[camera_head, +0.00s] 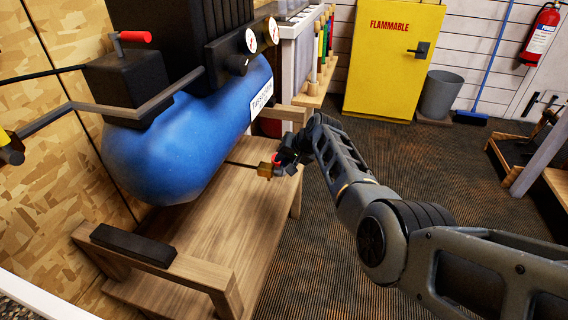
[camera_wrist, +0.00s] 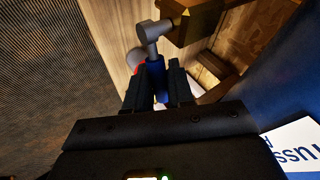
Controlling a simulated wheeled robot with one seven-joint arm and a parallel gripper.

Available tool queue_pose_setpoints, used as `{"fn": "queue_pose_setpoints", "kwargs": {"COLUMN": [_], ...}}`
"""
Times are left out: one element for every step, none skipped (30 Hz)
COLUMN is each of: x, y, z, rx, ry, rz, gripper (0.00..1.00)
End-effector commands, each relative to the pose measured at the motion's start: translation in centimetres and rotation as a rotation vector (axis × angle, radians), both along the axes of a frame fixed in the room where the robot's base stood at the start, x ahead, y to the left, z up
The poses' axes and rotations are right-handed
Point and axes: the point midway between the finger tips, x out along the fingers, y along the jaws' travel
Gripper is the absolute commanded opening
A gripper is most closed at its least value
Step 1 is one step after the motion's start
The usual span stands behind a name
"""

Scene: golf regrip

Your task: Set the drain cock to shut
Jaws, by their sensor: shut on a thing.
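The drain cock's brass body (camera_head: 265,169) sits at the end of a thin dark pipe below the blue tank (camera_head: 175,145) in the head view. In the wrist view the brass body (camera_wrist: 192,22) is at the top, with a grey lever (camera_wrist: 148,31) bending down from it. A blue sleeve (camera_wrist: 158,80) on the lever runs between the fingers. My gripper (camera_head: 283,162) is shut on this lever, and its fingers also show in the wrist view (camera_wrist: 158,92). A small red part (camera_head: 276,158) shows beside the cock. The lever's end is hidden between the fingers.
The tank stands over a wooden stand (camera_head: 200,220), whose legs and top are close to the cock. A yellow flammable cabinet (camera_head: 392,65), a grey bin (camera_head: 440,95) and a blue broom (camera_head: 470,118) stand at the back. The carpeted floor (camera_head: 430,165) right of the stand is clear.

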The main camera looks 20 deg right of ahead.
Motion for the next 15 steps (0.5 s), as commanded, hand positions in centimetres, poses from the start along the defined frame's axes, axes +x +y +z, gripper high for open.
{"fn": "queue_pose_setpoints", "kwargs": {"x": [0.2,0.3,0.3,0.3,0.4,0.4,0.4,0.4,0.4,0.4,0.4,0.4,0.4,0.4,0.4], "y": [-0.2,-0.2,-0.2,-0.2,-0.2,-0.2,-0.2,-0.2,-0.2,-0.2,-0.2,-0.3,-0.3,-0.3,-0.3], "z": [-0.8,-0.9,-1.1,-1.2,-1.3,-1.4,-1.5,-1.6,-1.7,-1.8,-1.8,-1.9,-2.0,-2.0,-2.0], "rx": [0.022,0.035,0.051,0.064,0.075,0.089,0.1,0.111,0.124,0.133,0.142,0.153,0.161,0.168,0.177], "ry": [0.027,0.043,0.067,0.083,0.098,0.119,0.133,0.149,0.164,0.179,0.191,0.206,0.217,0.227,0.239], "rz": [-0.002,-0.002,-0.001,-0.001,-0.002,-0.001,-0.002,-0.002,-0.001,-0.001,-0.001,-0.001,-0.002,-0.001,-0.002], "gripper": [0.0,0.0,0.0,0.0,0.0,0.0,0.0,0.0,0.0,0.0,0.0,0.0,0.0,0.0,0.0]}}
